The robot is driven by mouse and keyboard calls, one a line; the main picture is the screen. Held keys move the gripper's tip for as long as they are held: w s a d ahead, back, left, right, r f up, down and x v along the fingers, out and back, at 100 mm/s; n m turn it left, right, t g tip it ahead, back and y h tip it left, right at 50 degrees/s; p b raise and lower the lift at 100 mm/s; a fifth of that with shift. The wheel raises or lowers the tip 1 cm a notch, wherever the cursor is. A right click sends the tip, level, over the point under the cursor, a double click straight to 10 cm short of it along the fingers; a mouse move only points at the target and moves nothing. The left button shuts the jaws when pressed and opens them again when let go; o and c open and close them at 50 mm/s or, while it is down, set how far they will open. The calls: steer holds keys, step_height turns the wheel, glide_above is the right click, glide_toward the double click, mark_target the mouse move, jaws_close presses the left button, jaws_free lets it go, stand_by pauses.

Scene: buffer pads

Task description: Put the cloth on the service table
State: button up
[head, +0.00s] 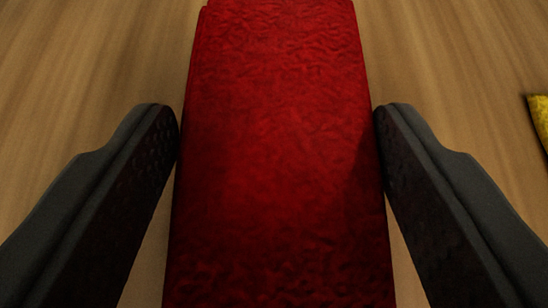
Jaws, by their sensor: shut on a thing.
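A red, textured folded cloth (275,150) fills the middle of the head view, running from the top edge to the bottom edge. My gripper (277,115) has one dark finger on each side of the cloth. Both fingertips press against its long sides, so the gripper is shut on it. The lower end of the cloth is cut off by the frame. I cannot tell how high the cloth is above the surface below. No service table can be made out for certain.
A wood-grained surface (455,75) lies below and around the cloth. A yellow thing with a dark edge (541,116) shows partly at the right edge. The wooden surface is bare at the upper left and upper right.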

steer(key=o, duration=1.1)
steer(key=shift+o, duration=0.2)
steer(key=shift+r, duration=0.1)
steer(key=shift+s+r, duration=0.3)
steer(key=shift+s, duration=0.2)
steer(key=p+v, duration=0.1)
steer(key=v, duration=0.9)
steer(key=shift+p, duration=0.4)
steer(key=shift+s+r, duration=0.15)
steer(key=shift+s, duration=0.3)
